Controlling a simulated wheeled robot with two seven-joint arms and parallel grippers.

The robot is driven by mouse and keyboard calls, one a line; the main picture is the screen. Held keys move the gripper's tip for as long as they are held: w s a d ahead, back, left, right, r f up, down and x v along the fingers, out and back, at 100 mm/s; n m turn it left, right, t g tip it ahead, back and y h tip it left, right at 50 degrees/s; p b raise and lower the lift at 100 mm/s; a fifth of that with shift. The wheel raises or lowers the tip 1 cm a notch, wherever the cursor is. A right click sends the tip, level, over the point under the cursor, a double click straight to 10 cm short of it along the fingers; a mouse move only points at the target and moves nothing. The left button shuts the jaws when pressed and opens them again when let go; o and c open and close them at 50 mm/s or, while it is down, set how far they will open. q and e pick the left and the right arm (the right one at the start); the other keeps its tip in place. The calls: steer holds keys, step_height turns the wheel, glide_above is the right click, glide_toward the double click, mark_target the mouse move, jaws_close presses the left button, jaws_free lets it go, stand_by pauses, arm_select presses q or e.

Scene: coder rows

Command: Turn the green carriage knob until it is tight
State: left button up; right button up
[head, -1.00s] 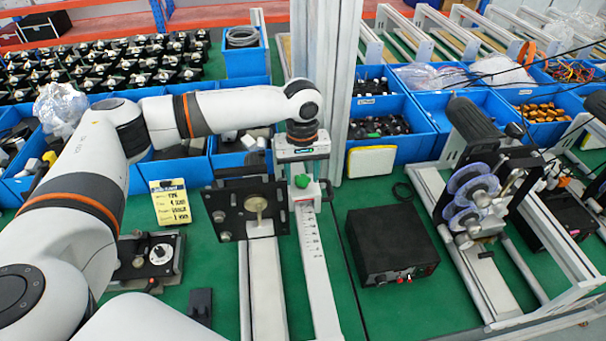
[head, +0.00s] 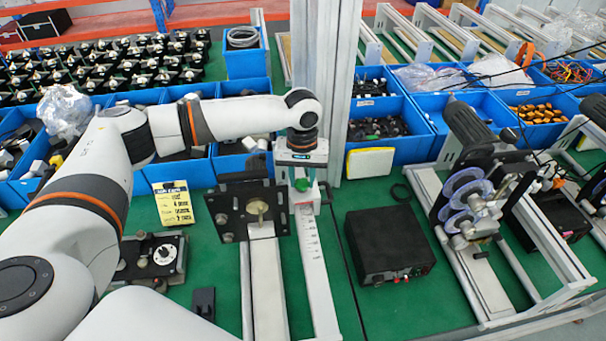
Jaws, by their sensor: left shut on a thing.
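The green carriage knob (head: 301,185) sits on the light carriage (head: 311,196) at the far end of a white ruled rail (head: 314,255). My left gripper (head: 301,178) reaches in from the left and points down at the knob from above. Its jaws are shut on the knob and hide part of it. A black plate fixture (head: 234,212) with a brass-coloured boss (head: 256,208) stands just left of the carriage. My right gripper is not in view.
A black box (head: 378,256) stands right of the rail. A yellow note card (head: 175,205) and a dial unit (head: 165,254) lie at left. Blue bins (head: 400,152) line the back. A white upright post (head: 333,85) rises close behind the gripper. Green table between rail and box is clear.

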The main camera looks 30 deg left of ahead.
arm_select(q)
steer(key=m, duration=0.2)
steer(key=shift+m, duration=0.4)
steer(key=m, duration=0.4)
steer(key=shift+m, duration=0.4)
steer(key=shift+m, duration=0.4)
steer(key=m, duration=0.4)
steer(key=shift+f, duration=0.1)
steer(key=m, duration=0.5)
steer(key=o, duration=0.9)
